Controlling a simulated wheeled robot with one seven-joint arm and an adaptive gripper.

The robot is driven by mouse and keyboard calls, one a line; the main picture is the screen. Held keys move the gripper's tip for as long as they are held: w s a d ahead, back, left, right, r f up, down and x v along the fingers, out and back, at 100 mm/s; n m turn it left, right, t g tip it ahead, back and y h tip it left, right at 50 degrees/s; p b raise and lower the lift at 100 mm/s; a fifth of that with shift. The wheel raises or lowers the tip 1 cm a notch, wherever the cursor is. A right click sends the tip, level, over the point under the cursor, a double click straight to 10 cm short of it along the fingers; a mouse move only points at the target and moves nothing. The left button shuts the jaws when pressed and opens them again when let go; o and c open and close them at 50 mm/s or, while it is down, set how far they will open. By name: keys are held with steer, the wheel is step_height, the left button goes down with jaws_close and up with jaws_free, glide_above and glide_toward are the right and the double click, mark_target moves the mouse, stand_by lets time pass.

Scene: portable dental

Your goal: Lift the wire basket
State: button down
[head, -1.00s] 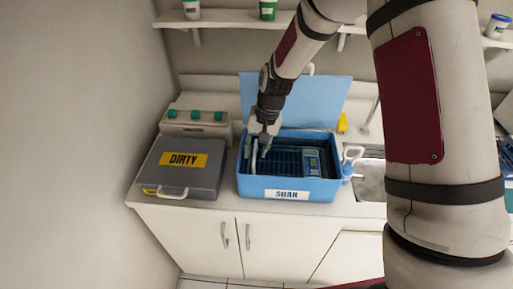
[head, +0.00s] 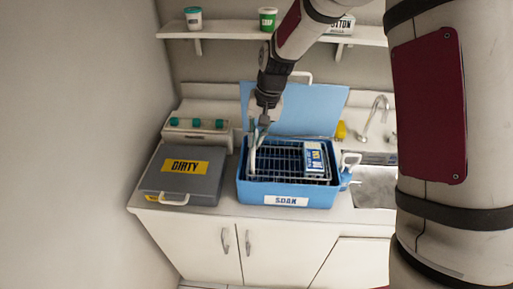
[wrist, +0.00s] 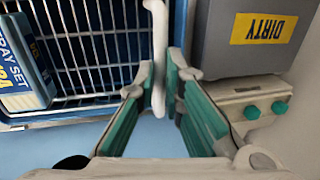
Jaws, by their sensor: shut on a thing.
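The wire basket (head: 276,161) is level with the rim of the blue SOAK tub (head: 325,200), its grid showing clearly above the tub's inside. A blue-and-white tray set box (head: 315,158) lies in the basket at its right side. My gripper (head: 262,127) is above the basket's left part, shut on its pale handle. In the wrist view my gripper (wrist: 160,82) has the white handle (wrist: 158,40) between its green-padded fingers. The basket's grid (wrist: 95,50) and the tray set box (wrist: 22,68) also show there. The basket's underside is hidden.
The tub's blue lid (head: 318,108) stands open behind it. A grey DIRTY case (head: 180,185) stands close on the left. A sink (head: 376,188) with a tap (head: 375,112) is on the right. A shelf (head: 225,29) with cups runs above.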

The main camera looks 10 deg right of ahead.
steer(key=c, duration=1.7)
jaws_free()
steer(key=shift+r, duration=0.15)
steer(key=r, duration=0.4)
steer(key=d+r, duration=0.1)
steer(key=r, duration=0.3)
steer(key=d+r, duration=0.1)
steer(key=r, duration=0.2)
steer(key=shift+s+d+r, duration=0.15)
steer(key=shift+s+r, duration=0.05)
steer(key=shift+r, duration=0.2)
steer(key=shift+r, duration=0.1)
steer(key=s+d+r+n+t+h+b, duration=0.1)
steer(key=s+d+r, duration=0.2)
steer(key=s+r, duration=0.25)
steer(key=s+d+r+t, duration=0.2)
steer(key=s+d+r, duration=0.15)
steer(key=s, duration=0.35)
steer(key=s+d, duration=0.1)
steer(key=s, duration=0.3)
steer(key=s+d+t, duration=0.1)
steer(key=s, duration=0.3)
steer(key=s+d+n+t+h+b, duration=0.1)
steer(key=s+d, duration=0.1)
steer(key=s, duration=0.3)
steer(key=shift+f, duration=0.1)
